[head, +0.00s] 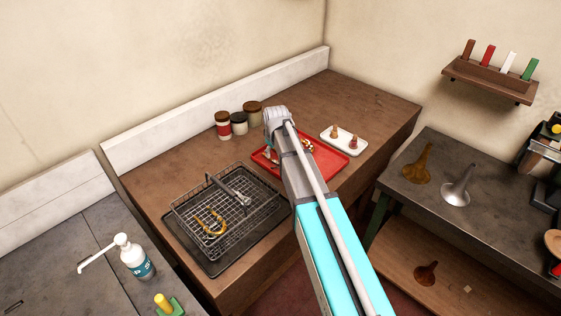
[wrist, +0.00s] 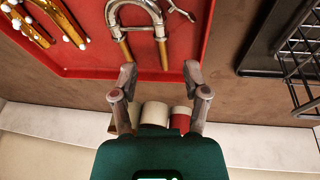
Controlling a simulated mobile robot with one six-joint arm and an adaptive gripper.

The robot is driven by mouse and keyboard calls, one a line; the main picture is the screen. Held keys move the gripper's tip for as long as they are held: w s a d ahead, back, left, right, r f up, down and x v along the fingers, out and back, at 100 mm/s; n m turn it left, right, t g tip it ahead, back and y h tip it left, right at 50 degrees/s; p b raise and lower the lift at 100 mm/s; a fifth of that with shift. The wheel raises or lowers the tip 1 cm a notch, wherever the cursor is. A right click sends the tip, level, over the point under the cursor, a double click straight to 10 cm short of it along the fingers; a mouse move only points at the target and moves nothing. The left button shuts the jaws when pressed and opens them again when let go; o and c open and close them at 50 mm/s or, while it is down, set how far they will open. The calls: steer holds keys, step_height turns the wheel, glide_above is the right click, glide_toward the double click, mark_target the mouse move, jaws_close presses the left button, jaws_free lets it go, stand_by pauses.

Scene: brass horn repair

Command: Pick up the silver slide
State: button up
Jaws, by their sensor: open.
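A silver U-shaped slide with brass-coloured leg ends (wrist: 152,10) lies on the red tray (wrist: 85,60) in the wrist view, cut off by the top edge. My gripper (wrist: 158,76) is open and empty, its two fingertips near the tray's edge, beside the slide and apart from it. In the head view my arm covers part of the red tray (head: 328,162) and hides the gripper; only small bits of the tray's contents show there.
Brass valve parts (wrist: 45,20) lie on the tray beside the slide. A wire basket (head: 185,207) holding a brass U-shaped piece (head: 211,224) and a silver piece stands left of the tray. Several jars (head: 222,125) stand behind; a white dish (head: 343,140) is at right.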

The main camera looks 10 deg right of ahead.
mark_target(273, 159)
steer(key=shift+f, duration=0.1)
steer(key=shift+b+x, duration=2.5)
jaws_close()
